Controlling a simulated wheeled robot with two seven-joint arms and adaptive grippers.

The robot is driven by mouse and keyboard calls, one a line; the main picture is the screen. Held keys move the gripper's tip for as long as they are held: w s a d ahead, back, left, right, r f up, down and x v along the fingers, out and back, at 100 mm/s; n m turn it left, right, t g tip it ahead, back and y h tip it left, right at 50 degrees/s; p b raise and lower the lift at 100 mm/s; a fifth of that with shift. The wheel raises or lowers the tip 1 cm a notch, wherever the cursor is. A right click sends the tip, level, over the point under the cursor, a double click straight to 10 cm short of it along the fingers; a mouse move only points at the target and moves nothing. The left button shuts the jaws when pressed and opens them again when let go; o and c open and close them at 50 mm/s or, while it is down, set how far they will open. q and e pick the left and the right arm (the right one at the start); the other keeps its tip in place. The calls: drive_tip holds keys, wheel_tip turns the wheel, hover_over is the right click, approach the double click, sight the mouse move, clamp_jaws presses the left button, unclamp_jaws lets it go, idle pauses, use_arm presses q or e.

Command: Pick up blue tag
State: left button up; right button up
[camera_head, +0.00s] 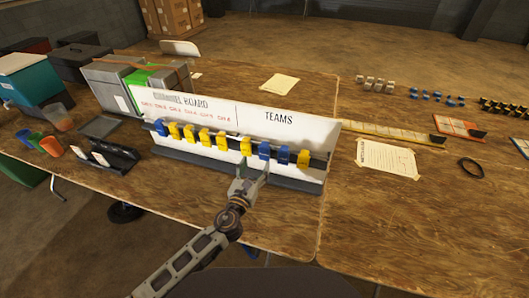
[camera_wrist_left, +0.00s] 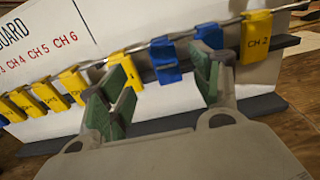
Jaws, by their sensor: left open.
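A white board (camera_head: 225,112) with a rail stands on the wooden table, and several tags hang from the rail. A blue tag (camera_head: 264,150) hangs right of centre; it also shows between my fingers in the left wrist view (camera_wrist_left: 165,60). A second blue tag (camera_head: 283,155) hangs to its right, partly hidden behind a finger in the left wrist view (camera_wrist_left: 210,36). Another blue tag (camera_head: 160,127) is at the rail's left end. My left gripper (camera_head: 253,177) is open and empty, in front of the board and just below the tags. My right gripper is not in view.
Several yellow tags share the rail, including CH 2 (camera_wrist_left: 257,38) at the right and one (camera_head: 246,146) left of the middle blue tag. A dark ledge (camera_head: 290,181) runs along the board's foot. A black holder (camera_head: 105,155) stands left. The table's front right is clear.

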sight(264, 151)
use_arm(q)
drive_tip(key=shift+x, duration=1.5)
drive_tip(key=shift+s, duration=0.1)
drive_tip(key=shift+d, duration=0.1)
drive_tip(key=shift+w+d+f, duration=0.15)
drive_tip(key=shift+w+d, duration=0.05)
drive_tip(key=shift+w, duration=0.3)
drive_tip(key=shift+w+d+f, duration=0.1)
drive_tip(key=shift+w+d, duration=0.1)
drive_tip(key=shift+w, duration=0.35)
drive_tip(key=shift+w+d+f, duration=0.15)
drive_tip(key=shift+w+d, duration=0.05)
drive_tip(key=shift+w, duration=0.3)
drive_tip(key=shift+x, duration=0.95)
drive_tip(key=c, duration=1)
